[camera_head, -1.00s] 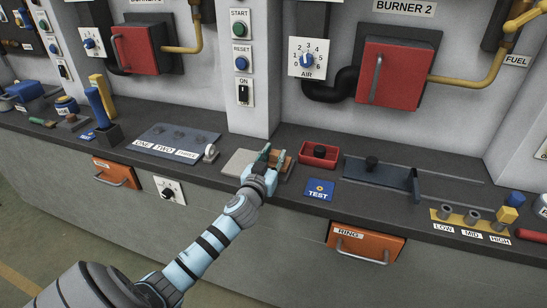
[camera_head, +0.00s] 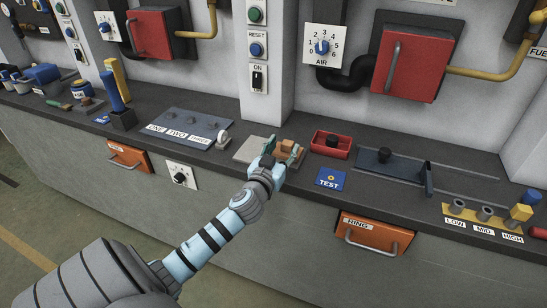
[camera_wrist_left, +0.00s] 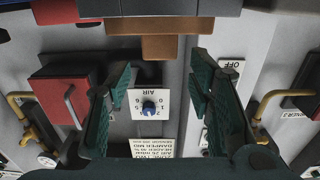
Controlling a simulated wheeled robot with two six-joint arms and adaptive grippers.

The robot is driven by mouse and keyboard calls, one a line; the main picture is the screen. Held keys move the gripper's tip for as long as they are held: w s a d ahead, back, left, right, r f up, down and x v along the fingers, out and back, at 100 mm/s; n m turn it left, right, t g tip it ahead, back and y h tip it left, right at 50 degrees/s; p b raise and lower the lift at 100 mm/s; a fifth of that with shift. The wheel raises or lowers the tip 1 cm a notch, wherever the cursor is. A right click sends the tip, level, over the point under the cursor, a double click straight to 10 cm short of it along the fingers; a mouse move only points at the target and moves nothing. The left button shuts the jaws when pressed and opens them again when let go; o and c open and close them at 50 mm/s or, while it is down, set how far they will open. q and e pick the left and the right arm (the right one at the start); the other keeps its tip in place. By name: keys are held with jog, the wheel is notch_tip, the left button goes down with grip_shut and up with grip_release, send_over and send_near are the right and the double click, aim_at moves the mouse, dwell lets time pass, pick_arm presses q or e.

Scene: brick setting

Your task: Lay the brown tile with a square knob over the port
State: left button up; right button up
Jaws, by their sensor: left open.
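The brown tile (camera_head: 290,154) with a square knob (camera_head: 289,144) sits on the dark counter, right of a flat light grey plate (camera_head: 251,150). My left gripper (camera_head: 283,152) is open at the tile, its fingers to either side of the knob. In the left wrist view the open fingers (camera_wrist_left: 157,88) point towards the brown block-like knob (camera_wrist_left: 168,47) at the top, with no contact visible. I cannot make out the port; the gripper covers part of the tile and plate. My right gripper is not in view.
A red tray (camera_head: 331,144) with a black knob stands close to the right. A blue TEST tag (camera_head: 331,178) lies in front. A dark sliding plate (camera_head: 388,168) is farther right. The labelled panel (camera_head: 190,130) is on the left. The wall pillar (camera_head: 266,75) rises behind.

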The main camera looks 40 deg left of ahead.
pick_arm(q)
jog(key=v, duration=1)
jog(key=s+d+f+m+g+h, duration=0.1)
jog(key=d+f+m+g+h, duration=0.25)
jog(key=f, duration=1.35)
jog(key=s+d+f+g, duration=0.1)
jog(key=s+f+g, duration=0.1)
jog(key=s+f, duration=0.35)
jog(key=s+f+g, duration=0.2)
jog(key=s+f, duration=0.1)
jog(key=f, duration=0.6)
jog(key=s+d+f+g, duration=0.1)
jog(key=s+f+g, duration=0.1)
jog(key=s+f, duration=0.35)
jog(key=s+d+f+g+p, duration=0.1)
jog(key=s+d+f+g, duration=0.1)
jog(key=s, duration=0.5)
jog(key=s+d+f+g+h+p, duration=0.1)
jog(key=s+f+g, duration=0.1)
jog(key=s+f, duration=0.3)
jog(key=s+d+f+g+p, duration=0.1)
jog(key=s+f, duration=0.3)
jog(key=s, duration=0.7)
jog(key=shift+s+d+m+g+p, duration=0.15)
jog(key=shift+d+m+g+p, duration=0.2)
jog(key=shift+d+g, duration=0.4)
